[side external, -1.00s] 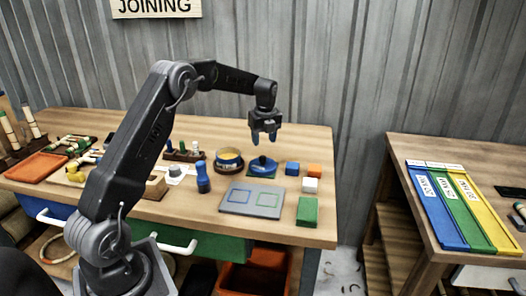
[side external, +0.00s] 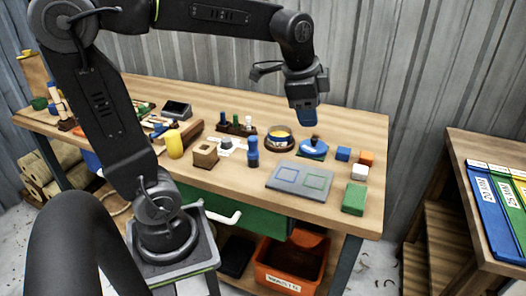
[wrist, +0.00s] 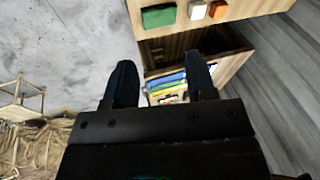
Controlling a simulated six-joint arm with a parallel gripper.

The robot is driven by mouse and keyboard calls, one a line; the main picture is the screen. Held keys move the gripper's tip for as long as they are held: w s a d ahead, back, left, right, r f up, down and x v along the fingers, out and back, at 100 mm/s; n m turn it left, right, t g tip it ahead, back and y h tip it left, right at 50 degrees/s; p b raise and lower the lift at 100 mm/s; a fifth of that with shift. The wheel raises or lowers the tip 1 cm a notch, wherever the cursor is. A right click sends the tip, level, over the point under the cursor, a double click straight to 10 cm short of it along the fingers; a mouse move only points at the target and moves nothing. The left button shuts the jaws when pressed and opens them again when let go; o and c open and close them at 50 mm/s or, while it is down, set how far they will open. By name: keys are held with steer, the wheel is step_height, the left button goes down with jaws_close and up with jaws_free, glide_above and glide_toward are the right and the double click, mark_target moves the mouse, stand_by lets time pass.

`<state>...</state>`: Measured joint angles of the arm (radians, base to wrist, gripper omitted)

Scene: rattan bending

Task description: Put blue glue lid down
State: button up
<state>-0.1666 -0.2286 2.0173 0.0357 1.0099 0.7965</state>
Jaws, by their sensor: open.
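The wrist view shows the two dark fingers (wrist: 162,78) spread apart; the lid and pot are not seen there.
A grey board with two outlined squares (side external: 299,179) lies in front of the lid. Blue (side external: 343,154), orange (side external: 366,158), white (side external: 360,171) and green (side external: 353,198) blocks stand to the right.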

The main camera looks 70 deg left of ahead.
steer(key=s+d+f+n+t, duration=0.1)
steer(key=s+d+f+n, duration=0.1)
steer(key=s, duration=0.4)
steer(key=s+d+f+n+h, duration=0.1)
steer(key=s+d+f+n, duration=0.1)
steer(key=s+d+n, duration=0.2)
steer(key=s+n, duration=0.1)
steer(key=s, duration=0.2)
steer(key=shift+t, duration=0.4)
